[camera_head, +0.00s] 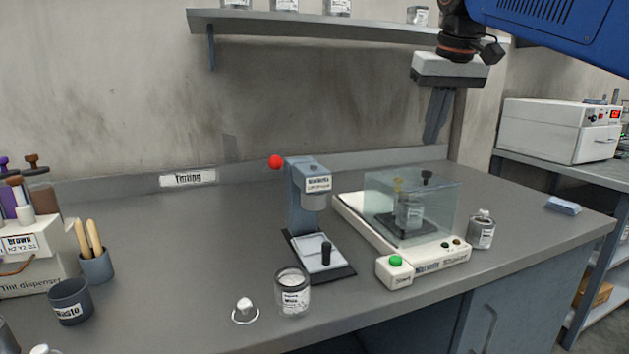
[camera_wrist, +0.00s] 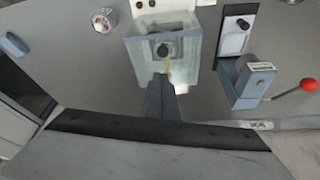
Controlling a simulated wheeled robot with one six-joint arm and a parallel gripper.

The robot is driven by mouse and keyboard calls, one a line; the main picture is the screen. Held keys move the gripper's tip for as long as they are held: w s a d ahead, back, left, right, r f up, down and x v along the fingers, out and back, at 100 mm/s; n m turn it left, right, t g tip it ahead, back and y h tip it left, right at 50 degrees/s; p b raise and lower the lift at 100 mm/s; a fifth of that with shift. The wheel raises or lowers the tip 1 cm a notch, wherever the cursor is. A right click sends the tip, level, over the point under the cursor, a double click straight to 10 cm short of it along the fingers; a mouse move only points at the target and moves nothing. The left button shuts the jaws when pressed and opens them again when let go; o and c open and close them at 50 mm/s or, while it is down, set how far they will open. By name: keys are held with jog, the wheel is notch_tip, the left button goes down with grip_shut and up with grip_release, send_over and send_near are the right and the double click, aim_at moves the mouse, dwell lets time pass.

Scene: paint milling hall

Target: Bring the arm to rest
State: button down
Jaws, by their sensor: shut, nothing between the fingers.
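My gripper (camera_head: 440,116) hangs from my blue arm at the upper right of the head view, its fingers pointing down. The fingers are together with nothing between them. A labelled jar stands inside the cover.
A grey press with a red-knobbed lever (camera_head: 275,162) stands left of the balance. An open jar (camera_head: 292,292) and a lid lie in front. A shelf (camera_head: 330,27) runs along the wall. The left-middle counter is clear.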

jog(key=s+f, duration=0.8)
jog(key=f, duration=0.4)
jog(key=s+d+f, duration=0.1)
jog(key=s+f, duration=0.7)
jog(key=f, duration=0.5)
jog(key=s+d+f, duration=0.1)
jog(key=s+f, duration=0.7)
jog(key=f, duration=0.4)
jog(key=shift+s+d+f+m+t, duration=0.2)
jog(key=shift+m+t, duration=0.1)
jog(key=shift+t, duration=0.1)
